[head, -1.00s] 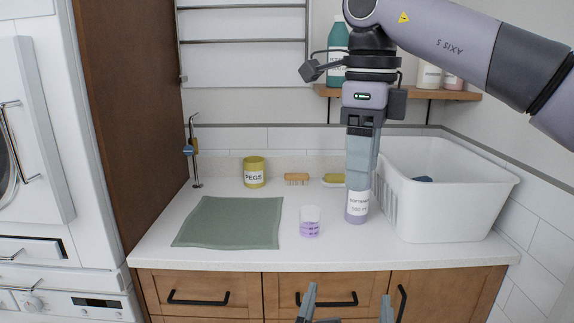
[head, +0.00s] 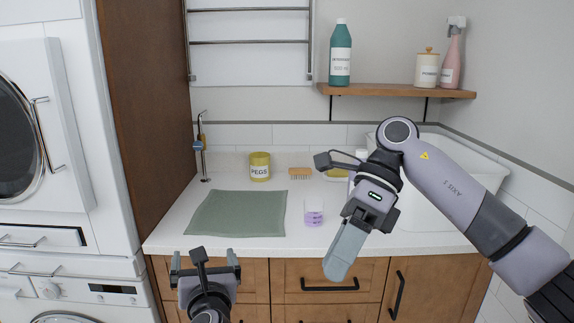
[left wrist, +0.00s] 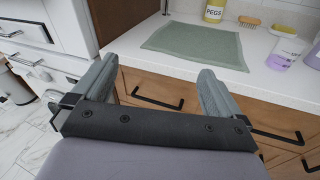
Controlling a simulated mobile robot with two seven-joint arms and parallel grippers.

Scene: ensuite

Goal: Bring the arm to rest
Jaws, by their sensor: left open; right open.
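My right gripper (head: 338,270) hangs in front of the counter's front edge, its fingers pointing down and a little left, in front of the drawers. It is open and holds nothing I can see; its fingers overlap from this angle. My left gripper (head: 205,260) is low at the front, left of centre. In the left wrist view its two fingers (left wrist: 155,85) stand wide apart with nothing between them, before the counter front.
The white counter (head: 165,235) holds a green cloth (head: 238,213), a cup with purple liquid (head: 314,213), a yellow pegs pot (head: 260,166), a brush (head: 299,173) and a white basket (head: 480,165). A shelf (head: 400,91) with bottles is above. Washing machines stand left.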

